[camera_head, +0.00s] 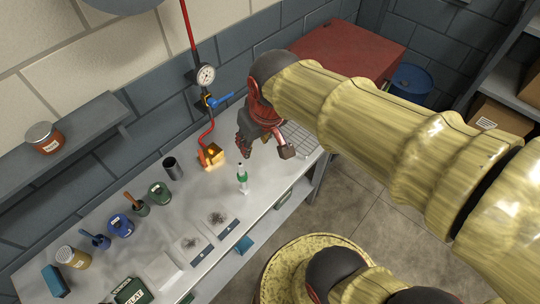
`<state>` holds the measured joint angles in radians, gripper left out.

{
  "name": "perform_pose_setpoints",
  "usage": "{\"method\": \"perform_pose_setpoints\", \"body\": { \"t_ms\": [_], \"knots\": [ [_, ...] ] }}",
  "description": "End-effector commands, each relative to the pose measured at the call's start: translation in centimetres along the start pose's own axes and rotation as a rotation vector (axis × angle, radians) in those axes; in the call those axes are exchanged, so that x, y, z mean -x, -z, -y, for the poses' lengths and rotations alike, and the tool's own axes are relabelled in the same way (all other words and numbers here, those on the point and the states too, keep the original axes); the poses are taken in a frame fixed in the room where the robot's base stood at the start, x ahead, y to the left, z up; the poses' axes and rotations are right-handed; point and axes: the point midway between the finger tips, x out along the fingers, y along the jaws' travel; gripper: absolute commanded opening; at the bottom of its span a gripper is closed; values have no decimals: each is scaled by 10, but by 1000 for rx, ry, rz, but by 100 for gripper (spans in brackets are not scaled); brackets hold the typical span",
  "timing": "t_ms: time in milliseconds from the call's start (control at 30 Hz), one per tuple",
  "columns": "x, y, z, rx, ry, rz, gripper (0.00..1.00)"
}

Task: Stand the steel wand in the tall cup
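A dark, tall, open-topped cylinder (174,170), which looks like the tall cup, stands upright at the back of the bench near the wall. I cannot pick out the steel wand with certainty. A slim upright piece with a pale body, green band and dark tip (242,180) stands on the bench below my gripper; I cannot tell whether it is the wand. My gripper (264,149) is above the bench, right of the cup, with its fingers spread apart. No held thing shows between them, though the arm hides part of the view.
A glowing orange block (211,155) sits under the red pipe and gauge (205,75), between cup and gripper. Blue (120,225) and green (159,193) jars stand left of the cup. Dark-speckled pads (216,219) lie near the front edge. A red box (347,52) is behind.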

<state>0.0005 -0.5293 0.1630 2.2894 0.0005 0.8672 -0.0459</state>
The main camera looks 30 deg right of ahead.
Motion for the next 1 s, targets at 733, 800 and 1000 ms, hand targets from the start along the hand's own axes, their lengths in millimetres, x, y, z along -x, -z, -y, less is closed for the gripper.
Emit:
{"method": "perform_pose_setpoints", "body": {
  "t_ms": [733, 800, 1000],
  "knots": [
    [47, -62, 3, -45, -3, -140, 35],
    [43, -63, 3, -45, -3, -140, 35],
    [14, -74, 3, -45, -3, -140, 35]
  ]
}}
